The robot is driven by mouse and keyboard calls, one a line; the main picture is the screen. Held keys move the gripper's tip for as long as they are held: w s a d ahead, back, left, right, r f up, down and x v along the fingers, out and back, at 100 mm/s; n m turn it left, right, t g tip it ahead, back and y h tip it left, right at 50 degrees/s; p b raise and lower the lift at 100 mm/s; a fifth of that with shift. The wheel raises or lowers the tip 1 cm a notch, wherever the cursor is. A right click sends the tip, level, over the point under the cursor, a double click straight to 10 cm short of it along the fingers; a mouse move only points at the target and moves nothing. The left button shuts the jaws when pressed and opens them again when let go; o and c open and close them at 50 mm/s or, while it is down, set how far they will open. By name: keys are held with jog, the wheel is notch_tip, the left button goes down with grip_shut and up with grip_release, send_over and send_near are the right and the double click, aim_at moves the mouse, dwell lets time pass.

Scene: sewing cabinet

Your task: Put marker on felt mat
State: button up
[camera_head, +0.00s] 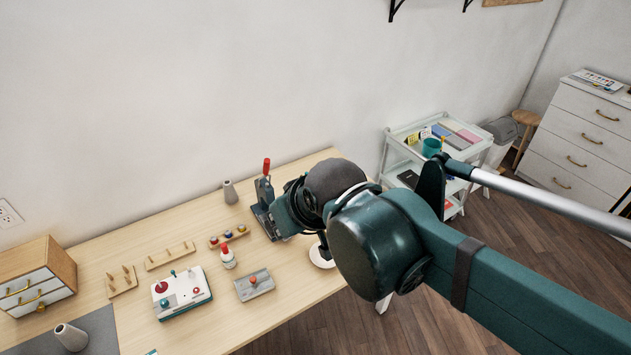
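A dark grey mat (98,325), likely the felt mat, lies at the bottom left of the table and is cut off by the picture's edge. A pale grey vase-like piece (71,337) is on it. I cannot make out a marker for sure. A small teal piece (151,352) shows at the bottom edge, too cut off to identify. My arm reaches in from the right over the table's right end. My gripper's fingers cannot be made out behind the arm links, so I cannot see whether they hold anything.
A drawer box (38,275) stands at the left. A control box (182,293), a red-capped bottle (228,257), a grey tray (254,285) and a red-handled clamp (266,196) stand on the table (205,335). A white cart (392,150) is beyond its right end.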

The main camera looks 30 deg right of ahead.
jog(key=w+d+f+t+b, duration=0.1)
jog(key=w+d+f+b, duration=0.2)
jog(key=w, duration=0.5)
jog(key=w+d+f+t, duration=0.1)
jog(key=w+d+f, duration=0.2)
jog(key=w+d, duration=0.35)
jog(key=w+d+f+t+b, duration=0.1)
jog(key=w+d+f+b, duration=0.1)
jog(key=w, duration=0.8)
jog(key=w+d+f+m+t+h+b, duration=0.1)
jog(key=w+d+f, duration=0.3)
jog(key=d+f, duration=0.5)
jog(key=w+d+f+t+h+b, duration=0.1)
jog(key=w+d+f+t+b, duration=0.1)
jog(key=w+d+f, duration=0.3)
jog(key=d+f, duration=0.4)
jog(key=d, duration=0.3)
jog(key=shift+d+m+h+b, duration=0.4)
jog(key=shift+f, duration=0.15)
jog(key=shift+x, duration=1.25)
jog(key=shift+w, duration=0.1)
